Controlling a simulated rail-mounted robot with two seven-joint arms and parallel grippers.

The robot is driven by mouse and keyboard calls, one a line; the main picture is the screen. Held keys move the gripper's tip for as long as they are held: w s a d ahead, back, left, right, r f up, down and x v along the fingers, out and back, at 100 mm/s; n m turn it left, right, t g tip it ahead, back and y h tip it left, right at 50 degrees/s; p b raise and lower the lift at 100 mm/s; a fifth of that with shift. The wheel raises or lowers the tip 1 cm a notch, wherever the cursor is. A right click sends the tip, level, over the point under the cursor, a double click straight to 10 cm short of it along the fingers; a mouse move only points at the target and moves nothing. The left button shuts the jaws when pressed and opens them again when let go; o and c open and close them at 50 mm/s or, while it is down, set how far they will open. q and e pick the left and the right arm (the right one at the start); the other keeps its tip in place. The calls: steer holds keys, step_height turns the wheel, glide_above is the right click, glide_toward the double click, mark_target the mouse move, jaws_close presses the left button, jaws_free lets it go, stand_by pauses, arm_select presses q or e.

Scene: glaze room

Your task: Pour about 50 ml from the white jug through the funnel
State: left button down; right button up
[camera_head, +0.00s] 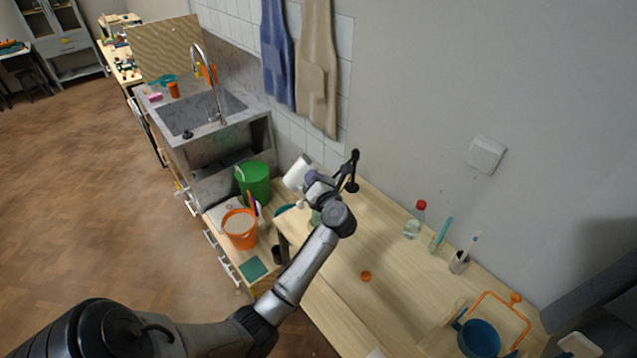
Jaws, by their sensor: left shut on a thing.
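The white jug (298,172) is held up above the far left part of the wooden worktop, tilted to one side. My left gripper (308,185) is shut on it; the fingers are partly hidden by the wrist. A small pale green, see-through thing (316,217) shows just below the gripper, mostly hidden by my arm. I cannot tell whether it is the funnel or a vessel under it. No funnel shows clearly, and neither the jug's mouth nor any stream can be made out. My right gripper is not in view.
On the worktop (340,290) stand a red-capped bottle (412,228), a brush holder (459,262), a small orange thing (366,276) and a blue pot (479,340). An orange bucket (240,230) and a green bin (254,182) stand left, near the sink (200,112).

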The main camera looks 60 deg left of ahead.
arm_select(q)
steer(key=shift+w+f+m+p, duration=0.1)
steer(key=shift+f+m+p, duration=0.2)
steer(key=shift+m, duration=0.4)
steer(key=shift+w+f+m+p, duration=0.2)
steer(key=shift+f+m+p, duration=0.35)
steer(key=shift+m, duration=0.45)
steer(key=shift+w+f+m, duration=0.15)
steer(key=shift+f+m, duration=0.35)
steer(key=shift+m, duration=0.2)
steer(key=shift+w+d+f, duration=0.1)
steer(key=shift+w+d, duration=0.05)
steer(key=shift+w, duration=0.05)
steer(key=shift+s, duration=0.15)
steer(key=shift+w+m+p, duration=0.35)
steer(key=shift+m+p, duration=0.25)
steer(key=shift+p, duration=0.15)
steer(key=shift+s+p, duration=0.3)
steer(key=shift+p, duration=0.05)
